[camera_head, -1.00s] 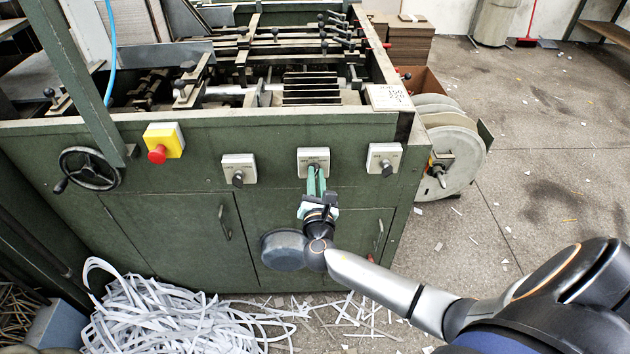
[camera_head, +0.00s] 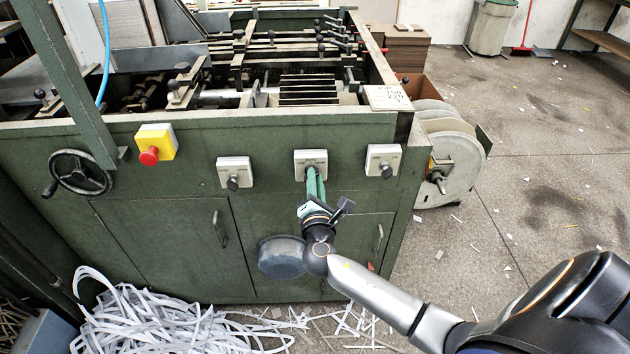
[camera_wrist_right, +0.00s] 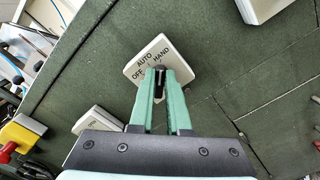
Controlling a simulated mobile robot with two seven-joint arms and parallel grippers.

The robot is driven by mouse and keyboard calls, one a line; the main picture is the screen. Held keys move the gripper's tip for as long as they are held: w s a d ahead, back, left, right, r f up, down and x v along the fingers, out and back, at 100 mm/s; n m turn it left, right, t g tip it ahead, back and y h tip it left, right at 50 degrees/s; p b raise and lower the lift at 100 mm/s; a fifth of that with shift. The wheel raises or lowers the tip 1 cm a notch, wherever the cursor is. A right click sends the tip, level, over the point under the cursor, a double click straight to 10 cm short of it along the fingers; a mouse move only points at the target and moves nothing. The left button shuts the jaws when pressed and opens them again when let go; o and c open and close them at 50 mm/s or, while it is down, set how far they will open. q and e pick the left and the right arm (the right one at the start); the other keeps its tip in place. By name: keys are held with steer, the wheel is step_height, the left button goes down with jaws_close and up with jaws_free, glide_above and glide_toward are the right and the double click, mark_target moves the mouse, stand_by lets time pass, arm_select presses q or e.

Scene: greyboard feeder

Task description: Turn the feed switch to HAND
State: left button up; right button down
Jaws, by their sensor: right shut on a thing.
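The feed switch is a pale square plate (camera_head: 311,158) in the middle of three on the green machine front. In the right wrist view the plate (camera_wrist_right: 135,72) shows the labels AUTO, OFF and HAND and looks tilted. Its black knob (camera_wrist_right: 159,74) sits between the green fingertips of my right gripper (camera_head: 312,176). The gripper is shut on the knob, and the fingers hide part of it and the plate. My left gripper is not in view.
Similar switches sit left (camera_head: 234,173) and right (camera_head: 383,160) of this one. A red stop button on a yellow box (camera_head: 155,145) and a handwheel (camera_head: 80,172) are further left. A round grey housing (camera_head: 281,258) juts out below. Paper strips (camera_head: 160,320) lie on the floor.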

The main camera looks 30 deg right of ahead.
steer(key=shift+f, duration=0.1)
steer(key=c, duration=0.9)
jaws_free()
steer(key=v, duration=1.2)
steer(key=shift+s+a, duration=0.1)
steer(key=shift+s, duration=0.2)
